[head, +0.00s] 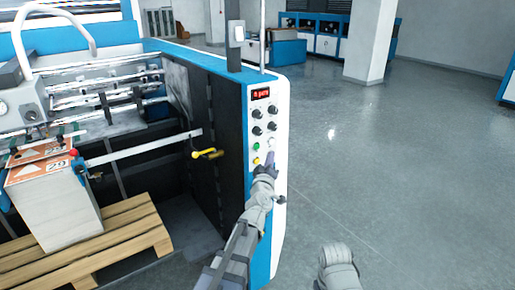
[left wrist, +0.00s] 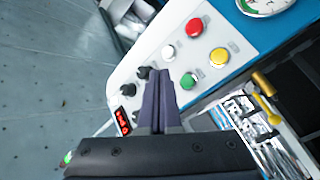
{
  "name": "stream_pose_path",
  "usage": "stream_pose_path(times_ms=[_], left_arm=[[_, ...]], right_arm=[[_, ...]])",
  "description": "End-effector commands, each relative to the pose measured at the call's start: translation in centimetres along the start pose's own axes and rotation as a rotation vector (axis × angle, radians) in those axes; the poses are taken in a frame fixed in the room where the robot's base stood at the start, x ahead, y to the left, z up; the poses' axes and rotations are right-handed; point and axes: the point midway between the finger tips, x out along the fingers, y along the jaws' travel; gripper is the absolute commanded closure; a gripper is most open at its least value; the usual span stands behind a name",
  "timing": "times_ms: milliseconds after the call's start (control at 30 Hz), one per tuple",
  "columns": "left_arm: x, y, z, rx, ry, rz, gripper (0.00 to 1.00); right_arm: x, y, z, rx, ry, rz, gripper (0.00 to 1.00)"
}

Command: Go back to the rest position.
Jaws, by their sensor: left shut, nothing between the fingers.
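My left gripper (head: 270,160) is raised in front of the control panel (head: 262,125) of the blue and white machine. In the left wrist view its two dark fingers (left wrist: 158,76) are together and empty, pointing at the panel's buttons. Red (left wrist: 194,27), white (left wrist: 168,52), yellow (left wrist: 219,56) and green (left wrist: 189,80) buttons show there. I cannot tell whether the fingertips touch the panel. Part of my right arm (head: 338,265) shows at the bottom of the head view; its gripper is out of view.
A wooden pallet (head: 120,232) with a paper stack (head: 55,210) stands in the machine's bay at the left. A yellow handle (head: 207,153) sticks out beside the panel. Open grey floor (head: 420,170) lies to the right. A white pillar (head: 369,42) stands behind.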

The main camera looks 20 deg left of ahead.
Motion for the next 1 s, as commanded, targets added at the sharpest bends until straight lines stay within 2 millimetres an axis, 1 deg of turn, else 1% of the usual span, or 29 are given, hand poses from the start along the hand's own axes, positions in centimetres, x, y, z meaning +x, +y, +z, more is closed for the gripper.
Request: stream_pose_path(times_ms=[100, 167, 267, 367, 400, 467, 500, 567, 600, 667, 700, 767, 800, 833, 900, 1000], left_arm=[[0.0, 0.0, 0.1, 0.001, -0.002, 0.001, 1.00], [-0.2, 0.3, 0.6, 0.010, -0.020, 0.006, 1.00], [-1.1, 1.4, 3.4, 0.057, -0.121, 0.032, 1.00], [-3.3, 2.8, 8.8, 0.152, -0.315, 0.069, 1.00], [-4.7, 3.1, 11.3, 0.200, -0.411, 0.079, 1.00], [-7.2, 3.2, 14.9, 0.280, -0.559, 0.088, 1.00], [-9.1, 3.0, 17.2, 0.336, -0.659, 0.087, 1.00], [-12.2, 2.3, 20.2, 0.422, -0.808, 0.076, 1.00], [-14.4, 1.5, 21.8, 0.479, -0.904, 0.060, 1.00], [-17.9, 0.1, 23.7, 0.567, -1.046, 0.026, 1.00], [-20.2, -0.9, 24.6, 0.626, -1.136, -0.003, 1.00], [-23.6, -2.6, 25.2, 0.712, -1.261, -0.057, 1.00], [-25.7, -3.7, 25.3, 0.766, -1.337, -0.099, 1.00], [-27.2, -4.5, 25.2, 0.804, -1.389, -0.132, 1.00], [-30.2, -6.2, 24.6, 0.883, -1.494, -0.211, 1.00], [-33.5, -7.8, 23.3, 0.970, -1.603, -0.315, 1.00]], right_arm=[[0.0, 0.0, 0.0, 0.000, 0.000, 0.000, 1.00], [0.0, 0.0, 0.0, 0.000, 0.000, 0.000, 1.00], [0.0, 0.0, 0.0, 0.000, 0.000, 0.000, 1.00], [0.0, 0.0, 0.0, 0.000, 0.000, 0.000, 1.00], [0.0, 0.0, 0.0, 0.000, 0.000, 0.000, 1.00], [0.0, 0.0, 0.0, 0.000, 0.000, 0.000, 1.00], [0.0, 0.0, 0.0, 0.000, 0.000, 0.000, 1.00], [0.1, 0.0, 0.0, 0.000, 0.000, 0.000, 1.00], [0.1, 0.0, 0.0, 0.000, 0.000, 0.000, 1.00], [0.1, 0.0, 0.0, 0.000, 0.000, 0.000, 1.00], [0.1, 0.0, 0.0, 0.000, 0.000, 0.000, 1.00], [0.1, 0.0, 0.0, 0.000, 0.000, 0.000, 1.00], [0.1, 0.0, 0.0, 0.000, 0.000, 0.000, 1.00], [0.1, 0.0, 0.0, 0.000, 0.000, 0.000, 1.00], [0.1, 0.0, 0.0, 0.000, 0.000, 0.000, 1.00], [0.1, 0.0, 0.0, 0.000, 0.000, 0.000, 1.00]])
